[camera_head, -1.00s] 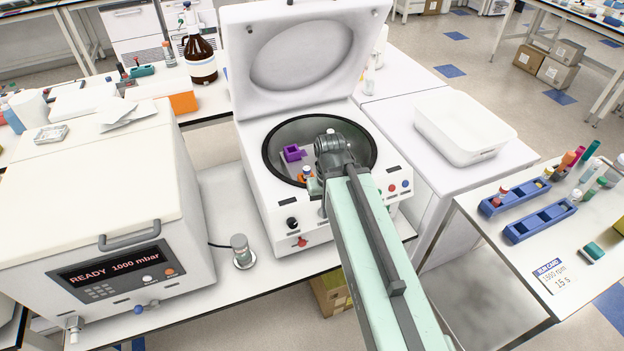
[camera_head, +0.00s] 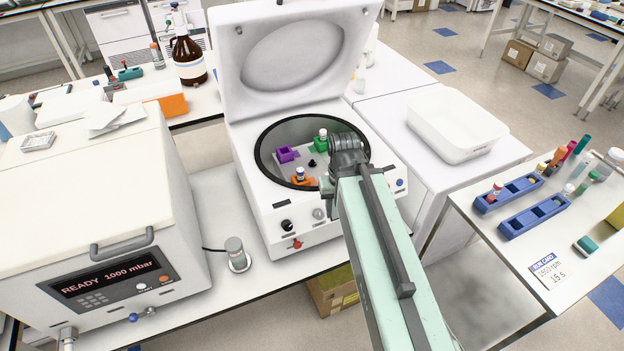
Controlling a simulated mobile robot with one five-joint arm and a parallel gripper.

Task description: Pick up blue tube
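The open centrifuge (camera_head: 262,200) has its lid (camera_head: 290,55) raised. Inside its round bowl, a purple holder (camera_head: 286,154) looks empty. A green holder (camera_head: 319,146) carries a pale-capped tube (camera_head: 322,134). I cannot pick out a clearly blue tube. My gripper (camera_head: 329,190) is at the right front of the bowl, right of the orange holder. Its fingers are small and mostly hidden by my arm, so their opening is unclear. The right side of the bowl is covered by my arm.
Two blue racks, one behind (camera_head: 508,193) and one in front (camera_head: 537,217), stand on the right table with several loose tubes near. A white tub (camera_head: 456,125) stands right of the centrifuge. A vacuum device (camera_head: 105,230) stands left. The raised lid rises behind the bowl.

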